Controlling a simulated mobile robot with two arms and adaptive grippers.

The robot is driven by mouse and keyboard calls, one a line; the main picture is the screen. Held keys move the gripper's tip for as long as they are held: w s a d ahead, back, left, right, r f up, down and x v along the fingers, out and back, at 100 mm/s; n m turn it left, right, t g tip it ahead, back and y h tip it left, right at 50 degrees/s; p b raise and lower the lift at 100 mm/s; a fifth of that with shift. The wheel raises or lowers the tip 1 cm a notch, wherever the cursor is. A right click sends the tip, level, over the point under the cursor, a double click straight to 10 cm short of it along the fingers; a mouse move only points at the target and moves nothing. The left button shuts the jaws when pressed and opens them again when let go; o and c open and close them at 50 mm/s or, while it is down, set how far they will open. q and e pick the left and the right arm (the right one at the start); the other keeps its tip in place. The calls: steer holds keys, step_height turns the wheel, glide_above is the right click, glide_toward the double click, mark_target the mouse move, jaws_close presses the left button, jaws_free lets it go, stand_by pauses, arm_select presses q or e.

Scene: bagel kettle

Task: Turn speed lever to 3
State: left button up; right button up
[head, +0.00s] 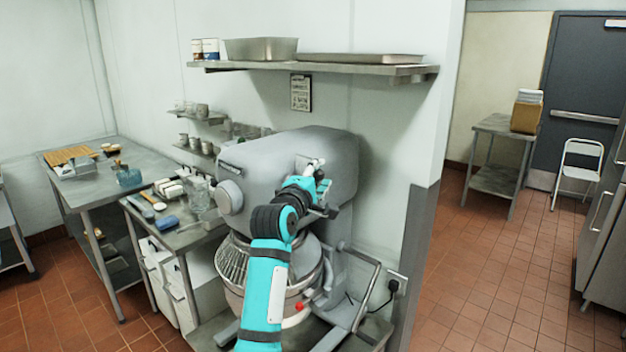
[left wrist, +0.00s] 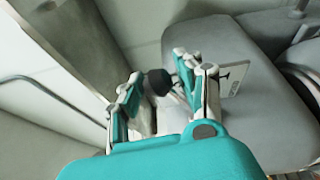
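The mixer (head: 255,160) is a large grey machine against the wall. Its speed lever shows in the left wrist view as a black knob (left wrist: 158,82) on a thin stem, beside a light label plate (left wrist: 236,78) on the grey housing. My left gripper (head: 317,174) is at the side of the mixer head. In the left wrist view my left gripper (left wrist: 157,70) has its fingers apart, with the knob between them, closer to the right finger. Whether a finger touches the knob I cannot tell. In the head view the lever is hidden by the gripper. My right gripper is not in view.
A wire-guarded bowl (head: 230,262) sits below the mixer head. A wall shelf (head: 415,70) with metal pans hangs above. A steel table (head: 190,236) with jars and tools stands at the left. The tiled floor (head: 470,270) at the right is clear.

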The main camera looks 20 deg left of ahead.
arm_select(q)
steer(key=s, duration=1.2)
steer(key=shift+f, duration=0.2)
steer(key=shift+a+f, duration=0.1)
